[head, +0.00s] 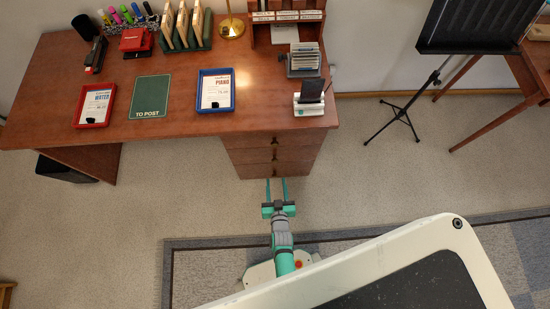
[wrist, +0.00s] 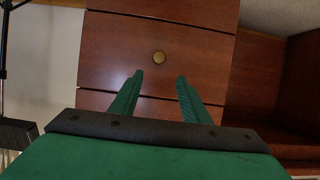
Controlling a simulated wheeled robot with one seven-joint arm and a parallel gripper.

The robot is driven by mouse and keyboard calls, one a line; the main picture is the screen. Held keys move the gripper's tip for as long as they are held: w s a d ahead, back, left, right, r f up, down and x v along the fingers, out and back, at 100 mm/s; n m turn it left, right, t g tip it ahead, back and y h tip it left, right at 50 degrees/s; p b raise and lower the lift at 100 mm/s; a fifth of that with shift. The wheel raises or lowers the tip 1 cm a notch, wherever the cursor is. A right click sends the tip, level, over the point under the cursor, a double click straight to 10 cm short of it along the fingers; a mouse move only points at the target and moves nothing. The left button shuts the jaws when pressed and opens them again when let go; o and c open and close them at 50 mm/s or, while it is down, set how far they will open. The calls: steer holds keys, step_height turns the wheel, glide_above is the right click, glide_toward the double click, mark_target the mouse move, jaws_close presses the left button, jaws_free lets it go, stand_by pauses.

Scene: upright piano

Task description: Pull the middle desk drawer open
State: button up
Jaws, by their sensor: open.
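The wooden desk (head: 160,60) has a stack of three drawers under its right end. The middle drawer (head: 260,156) is the second front down and looks closed, flush with the others. In the wrist view a drawer front (wrist: 110,60), which appears to be the middle one, fills the centre with a small round brass knob (wrist: 158,58). My gripper (head: 276,182) is open and empty in front of the drawers. In the wrist view its green fingers (wrist: 160,78) point at the front, with the knob just past and between the tips, seemingly untouched.
Neighbouring drawer fronts (wrist: 185,8) lie directly beside this one. A music stand (head: 425,75) stands at the right. The carpet (head: 370,165) right of the drawers is clear.

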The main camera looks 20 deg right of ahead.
mark_target(275, 162)
steer(key=x, duration=1.2)
steer(key=shift+d+f, duration=0.2)
steer(key=shift+f, duration=0.2)
steer(key=shift+s, duration=0.1)
steer(key=shift+s, duration=0.1)
jaws_close()
